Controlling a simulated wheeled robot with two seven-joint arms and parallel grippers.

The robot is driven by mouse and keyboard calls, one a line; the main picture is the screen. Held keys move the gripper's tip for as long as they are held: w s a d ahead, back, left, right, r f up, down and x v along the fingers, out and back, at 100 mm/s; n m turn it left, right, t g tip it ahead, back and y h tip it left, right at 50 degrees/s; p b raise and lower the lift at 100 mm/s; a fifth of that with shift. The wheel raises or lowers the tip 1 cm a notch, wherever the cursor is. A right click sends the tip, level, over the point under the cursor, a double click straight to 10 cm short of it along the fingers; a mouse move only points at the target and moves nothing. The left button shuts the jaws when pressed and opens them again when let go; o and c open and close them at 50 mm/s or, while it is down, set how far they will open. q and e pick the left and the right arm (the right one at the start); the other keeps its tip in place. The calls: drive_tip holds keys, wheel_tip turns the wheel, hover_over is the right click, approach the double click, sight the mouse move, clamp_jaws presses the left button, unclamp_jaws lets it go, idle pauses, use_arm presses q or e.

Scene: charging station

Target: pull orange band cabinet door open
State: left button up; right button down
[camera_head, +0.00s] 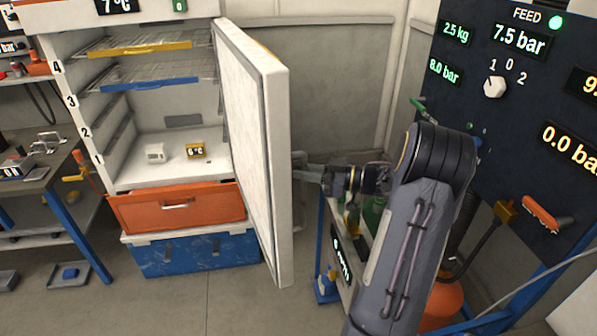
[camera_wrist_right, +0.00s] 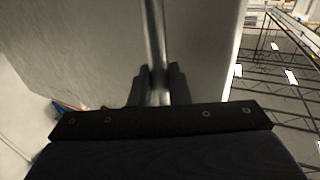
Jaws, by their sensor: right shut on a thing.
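The white cabinet door (camera_head: 255,150) stands swung out from the white cabinet, hinged at its right side. An orange strip shows along the door's top edge. My right gripper (camera_head: 308,172) is at the door's outer face, shut on the door handle. In the right wrist view the handle (camera_wrist_right: 154,45) is a vertical metal bar between the fingers (camera_wrist_right: 157,85), with the door's pale face (camera_wrist_right: 80,50) behind it. The band on the door's front is hidden in the head view. My left gripper is not in view.
Inside the cabinet are a yellow shelf (camera_head: 150,47), a blue shelf (camera_head: 150,83) and two small boxes. An orange drawer (camera_head: 180,207) and a blue crate (camera_head: 195,255) are below. A dark control panel (camera_head: 520,120) stands right. Floor before the crate is clear.

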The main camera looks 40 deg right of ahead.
drive_tip(key=shift+w+r, duration=0.15)
drive_tip(key=shift+r, duration=0.1)
drive_tip(key=c, duration=1.6)
unclamp_jaws()
drive_tip(key=shift+o, duration=0.8)
drive_tip(key=shift+w+a+f, duration=0.1)
drive_tip(key=shift+w+f, duration=0.05)
drive_tip(key=b+v, duration=0.2)
drive_tip(key=v, duration=0.6)
drive_tip(key=shift+a+f, duration=0.1)
